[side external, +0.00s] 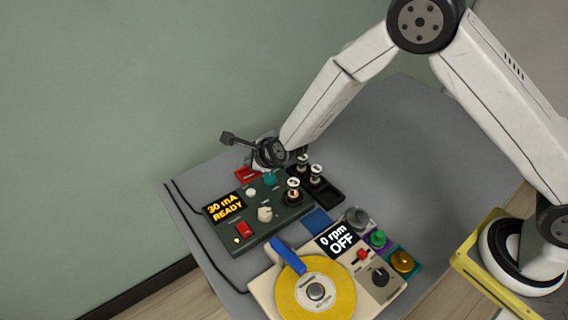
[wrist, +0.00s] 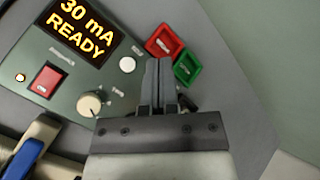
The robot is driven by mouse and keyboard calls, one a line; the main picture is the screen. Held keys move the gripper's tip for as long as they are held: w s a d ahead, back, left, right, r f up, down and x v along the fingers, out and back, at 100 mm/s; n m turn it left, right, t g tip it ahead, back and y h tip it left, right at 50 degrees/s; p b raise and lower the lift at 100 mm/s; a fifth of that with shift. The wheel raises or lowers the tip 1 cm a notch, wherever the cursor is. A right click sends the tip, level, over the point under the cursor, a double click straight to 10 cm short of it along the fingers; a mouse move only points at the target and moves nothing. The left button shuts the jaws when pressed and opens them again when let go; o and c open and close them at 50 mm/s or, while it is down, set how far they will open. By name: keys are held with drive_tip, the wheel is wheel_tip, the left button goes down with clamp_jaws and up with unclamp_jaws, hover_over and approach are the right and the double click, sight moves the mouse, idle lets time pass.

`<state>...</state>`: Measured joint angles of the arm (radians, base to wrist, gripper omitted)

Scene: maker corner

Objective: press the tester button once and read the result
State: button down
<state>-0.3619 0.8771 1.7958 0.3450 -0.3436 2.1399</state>
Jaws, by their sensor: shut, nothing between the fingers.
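The tester is a dark green box (side external: 275,222) with a lit display (side external: 225,206) reading "30 mA READY". The same display (wrist: 80,27) is clear in the wrist view. Its panel has a red switch (wrist: 46,80), a cream knob (wrist: 91,104) and a round white button or lamp (wrist: 127,64). A teal button (side external: 270,180) shows in the side view, but not in the wrist view. My gripper (wrist: 160,62) is shut and empty, fingers together over the panel's far end. In the side view my gripper (side external: 269,167) is close to the teal button; I cannot tell whether they touch.
A tube with a glowing base (side external: 292,190) stands on the tester. More tubes are in a black tray (side external: 332,193). Red (wrist: 165,41) and green (wrist: 187,68) trays sit beyond the fingers. A second machine with a yellow disc (side external: 290,290) reads "0 rpm OFF".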

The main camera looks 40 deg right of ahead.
sight(248, 189)
drive_tip(key=shift+f, duration=0.15)
idle(0.3)
drive_tip(key=shift+f, duration=4.25)
drive_tip(key=shift+f, duration=0.9)
drive_tip(key=shift+r, duration=0.85)
drive_tip(key=shift+r, duration=0.15)
drive_tip(key=shift+r, duration=2.4)
